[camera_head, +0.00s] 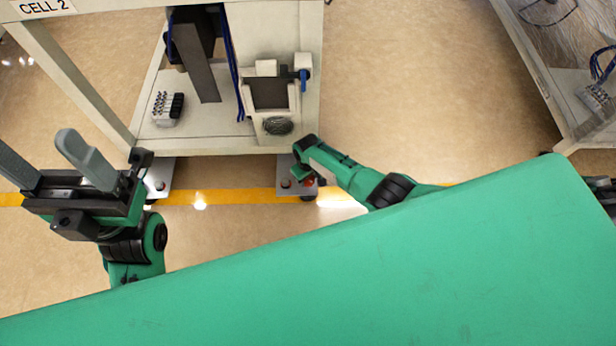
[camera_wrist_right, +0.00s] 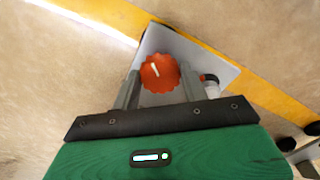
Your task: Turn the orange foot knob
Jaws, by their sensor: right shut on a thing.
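The orange foot knob (camera_wrist_right: 163,74) is round with a scalloped edge and a short white mark on top, and sits over a grey metal foot plate (camera_wrist_right: 205,62). My right gripper (camera_wrist_right: 160,80) is shut on it, one finger on each side. In the head view the orange knob (camera_head: 309,182) shows only in part beside my right gripper (camera_head: 302,176), low at the right front foot of the cell frame. My left gripper (camera_head: 35,145) is raised at the left, its two grey fingers wide apart and empty.
The white CELL 2 frame (camera_head: 230,146) stands above the feet. Another foot plate (camera_head: 159,178) lies at its left front corner. A yellow floor line (camera_head: 235,197) runs past the feet. Another frame (camera_head: 535,70) stands at the far right. Open floor lies between the frames.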

